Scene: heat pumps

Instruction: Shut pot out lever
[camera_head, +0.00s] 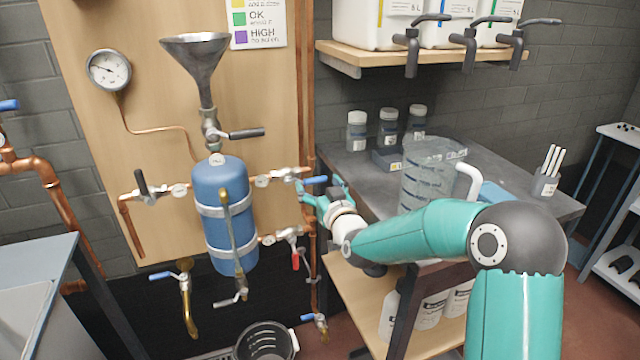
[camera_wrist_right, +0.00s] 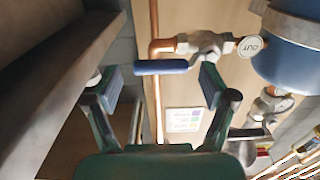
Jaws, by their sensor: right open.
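The blue pot (camera_head: 222,205) hangs on the wooden panel. At its upper right is a valve with a round tag, which reads OUT in the wrist view (camera_wrist_right: 251,46). Its blue out lever (camera_head: 315,180) points right, roughly along the short copper pipe. In the wrist view the lever (camera_wrist_right: 160,67) lies across the gap between my fingers. My right gripper (camera_head: 320,193) is open and empty at the lever's free end; I cannot tell whether the fingers touch it. It also shows in the wrist view (camera_wrist_right: 160,80). My left gripper is out of view.
Below the out valve is another valve with a red lever (camera_head: 295,260). A vertical copper pipe (camera_head: 305,100) runs close by my gripper. A bench with a clear jug (camera_head: 425,175) stands right, under a shelf (camera_head: 440,58) with taps. A funnel (camera_head: 197,55) is above the pot.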

